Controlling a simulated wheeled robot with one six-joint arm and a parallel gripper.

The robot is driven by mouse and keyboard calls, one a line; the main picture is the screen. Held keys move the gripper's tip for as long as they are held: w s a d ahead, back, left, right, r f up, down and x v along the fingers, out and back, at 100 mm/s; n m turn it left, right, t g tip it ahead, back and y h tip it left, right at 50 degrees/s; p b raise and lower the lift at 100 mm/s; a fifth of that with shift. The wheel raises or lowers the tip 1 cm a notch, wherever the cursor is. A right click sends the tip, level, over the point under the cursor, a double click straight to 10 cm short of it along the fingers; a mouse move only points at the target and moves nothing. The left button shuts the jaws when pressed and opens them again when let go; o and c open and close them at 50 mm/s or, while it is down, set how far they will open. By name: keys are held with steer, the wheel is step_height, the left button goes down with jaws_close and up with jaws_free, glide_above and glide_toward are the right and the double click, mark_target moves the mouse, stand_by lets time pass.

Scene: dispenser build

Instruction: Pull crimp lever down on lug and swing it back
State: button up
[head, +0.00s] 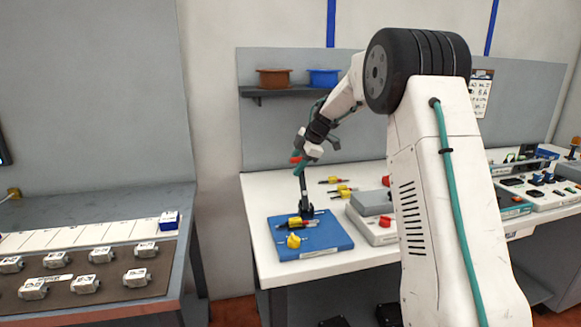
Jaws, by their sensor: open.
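The crimp lever (304,187) is a dark bar. It stands nearly upright from a dark base (307,211) at the back of a blue board (320,240) on the white bench. A red part (295,160) shows at the lever's top, beside my gripper (303,160). My gripper is open and points down at the lever's top end. I cannot tell whether the fingers touch the lever. A yellow and red piece (298,222) lies at the lever's foot, and a yellow piece (294,241) is in front of it. The lug itself is too small to tell apart.
Yellow and red pieces (341,191) lie behind the board. A grey box (371,203) and a red-knobbed unit (384,221) stand to its right, partly behind my arm. A shelf (288,91) holds a brown bin (273,78) and a blue bin (323,77).

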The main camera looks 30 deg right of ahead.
steer(key=shift+w+v, duration=0.15)
steer(key=shift+v, duration=1.35)
steer(key=shift+w+v, duration=0.15)
steer(key=shift+v, duration=1.3)
